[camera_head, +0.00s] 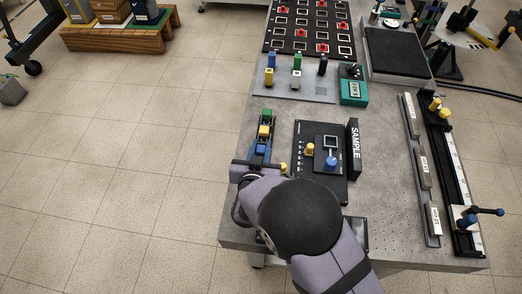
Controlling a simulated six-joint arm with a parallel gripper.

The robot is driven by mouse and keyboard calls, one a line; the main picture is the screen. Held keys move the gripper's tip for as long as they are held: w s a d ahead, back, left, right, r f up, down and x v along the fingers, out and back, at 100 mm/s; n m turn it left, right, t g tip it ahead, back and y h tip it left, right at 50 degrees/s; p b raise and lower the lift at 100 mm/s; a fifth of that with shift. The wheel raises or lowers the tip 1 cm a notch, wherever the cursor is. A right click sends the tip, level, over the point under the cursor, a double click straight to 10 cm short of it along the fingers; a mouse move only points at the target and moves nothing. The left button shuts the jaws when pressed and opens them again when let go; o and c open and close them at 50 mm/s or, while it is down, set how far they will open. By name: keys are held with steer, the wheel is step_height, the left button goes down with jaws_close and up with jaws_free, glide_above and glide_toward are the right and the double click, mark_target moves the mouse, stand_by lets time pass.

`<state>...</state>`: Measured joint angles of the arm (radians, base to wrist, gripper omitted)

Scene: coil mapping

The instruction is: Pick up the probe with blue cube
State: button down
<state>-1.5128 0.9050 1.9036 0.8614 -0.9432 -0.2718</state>
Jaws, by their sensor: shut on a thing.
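A rack (256,153) at the left edge of the table holds a column of probes with coloured cubes. The green cube (266,115) is farthest, the yellow cube (264,131) is in the middle and the blue cube (261,149) is nearest. My gripper (258,163) is at the near end of the rack, right by the blue cube. It is shut on the probe with the blue cube, though the fingertips are small and partly hidden by my own arm.
Behind is a grey plate (283,88) with coloured pegs and a teal meter (354,92). A black rail (452,175) runs along the right edge.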

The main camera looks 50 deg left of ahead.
mark_target(261, 147)
steer(key=shift+r, duration=0.1)
steer(key=shift+r+b, duration=0.5)
steer(key=shift+r, duration=4.45)
